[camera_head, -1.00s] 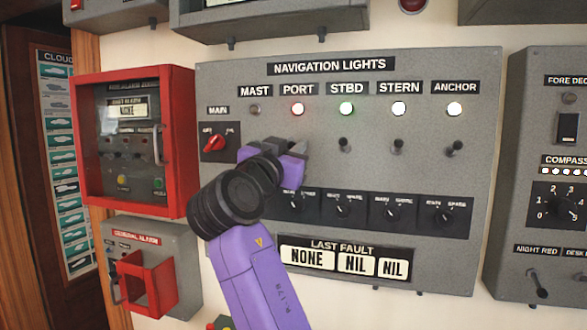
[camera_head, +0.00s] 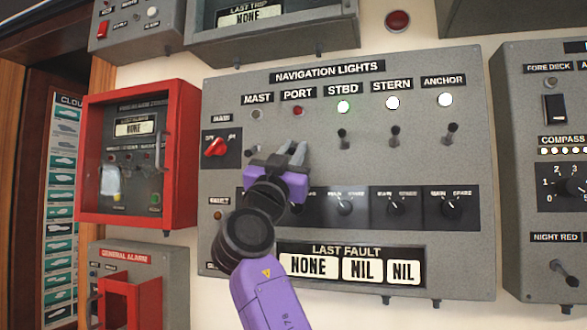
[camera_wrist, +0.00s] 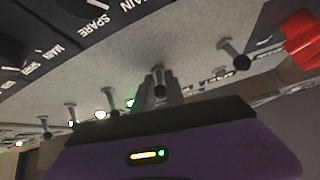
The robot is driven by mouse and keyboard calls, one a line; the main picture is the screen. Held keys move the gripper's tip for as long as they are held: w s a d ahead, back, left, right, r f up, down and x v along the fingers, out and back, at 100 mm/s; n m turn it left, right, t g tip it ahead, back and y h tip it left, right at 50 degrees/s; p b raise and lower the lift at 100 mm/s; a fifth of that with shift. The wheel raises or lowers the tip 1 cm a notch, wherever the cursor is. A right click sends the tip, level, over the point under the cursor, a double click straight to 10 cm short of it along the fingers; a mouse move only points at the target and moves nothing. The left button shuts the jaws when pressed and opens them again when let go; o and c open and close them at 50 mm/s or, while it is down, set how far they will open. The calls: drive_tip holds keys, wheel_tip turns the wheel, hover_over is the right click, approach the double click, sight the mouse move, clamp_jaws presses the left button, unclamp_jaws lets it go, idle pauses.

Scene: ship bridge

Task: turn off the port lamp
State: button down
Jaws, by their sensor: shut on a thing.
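The navigation lights panel (camera_head: 225,100) fills the middle of the head view. Its port lamp (camera_head: 298,111), under the PORT label, is dark red and unlit. My gripper (camera_head: 292,152) is at the switch row below that lamp and hides the port switch in the head view. In the wrist view, my gripper (camera_wrist: 158,92) is shut on the port switch (camera_wrist: 158,76), whose lever tip shows between the fingers. The mast lamp (camera_head: 257,114) is also dark. The starboard (camera_head: 344,107), stern (camera_head: 392,103) and anchor (camera_head: 445,99) lamps are lit.
The mast switch (camera_wrist: 232,55) is close beside the gripper in the wrist view. The starboard switch (camera_head: 343,139) is on the other side. A red main switch (camera_head: 215,147) and a row of rotary knobs (camera_head: 345,207) are nearby. A red-framed box (camera_head: 88,165) stands left.

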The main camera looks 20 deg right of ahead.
drive_tip(key=shift+b, duration=0.35)
idle(0.3)
drive_tip(key=c, duration=1.5)
unclamp_jaws()
drive_tip(key=shift+c, duration=0.2)
drive_tip(key=shift+f, duration=0.1)
drive_tip(key=b+v, duration=0.1)
drive_tip(key=v, duration=0.6)
drive_tip(key=shift+s+a+f, duration=0.15)
drive_tip(key=shift+s+f, duration=0.05)
drive_tip(key=shift+f, duration=0.1)
